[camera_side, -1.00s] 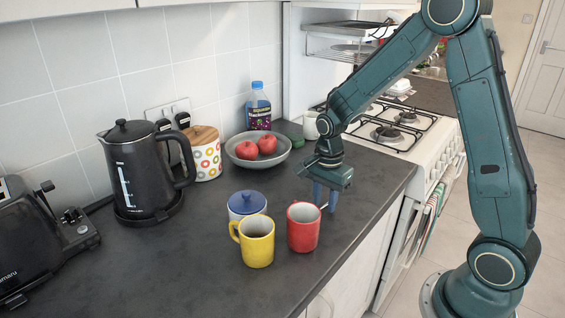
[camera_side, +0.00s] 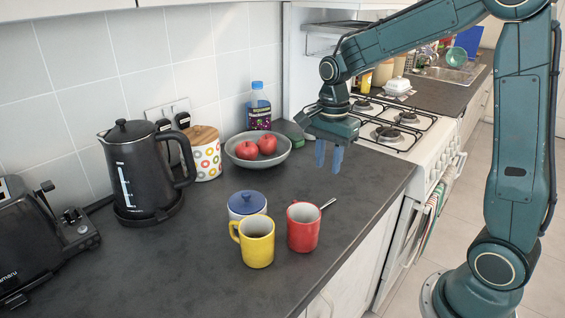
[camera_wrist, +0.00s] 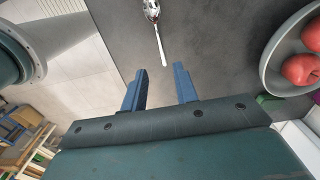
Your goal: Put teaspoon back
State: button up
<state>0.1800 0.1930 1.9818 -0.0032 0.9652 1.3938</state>
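A metal teaspoon (camera_side: 328,204) lies on the dark counter just right of and behind the red mug (camera_side: 303,228); in the side view mostly its handle shows. In the wrist view the whole middle of the teaspoon (camera_wrist: 156,25) is seen, its handle pointing toward my fingers. My gripper (camera_side: 328,169) is raised above the counter, behind the teaspoon and close to the hob. Its two blue fingers are apart with nothing between them, as the wrist view of my gripper (camera_wrist: 160,72) also shows.
Behind are a grey bowl (camera_side: 283,158) with red apples, a bottle (camera_side: 258,112), a patterned canister (camera_side: 206,158) and a kettle (camera_side: 140,175).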

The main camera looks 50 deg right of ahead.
jog(key=shift+r, duration=0.35)
dwell(0.4)
jog(key=s+a+r+n+t, duration=0.2)
jog(key=s+a+r+n, duration=0.1)
jog(key=s+n, duration=0.6)
jog(key=s+a+r+n+t, duration=0.3)
jog(key=s+r+n, duration=0.1)
jog(key=s+n, duration=0.5)
jog(key=shift+s+a+r+t, duration=0.3)
jog(key=shift+s+r, duration=0.05)
jog(key=shift+s, duration=0.1)
dwell(0.7)
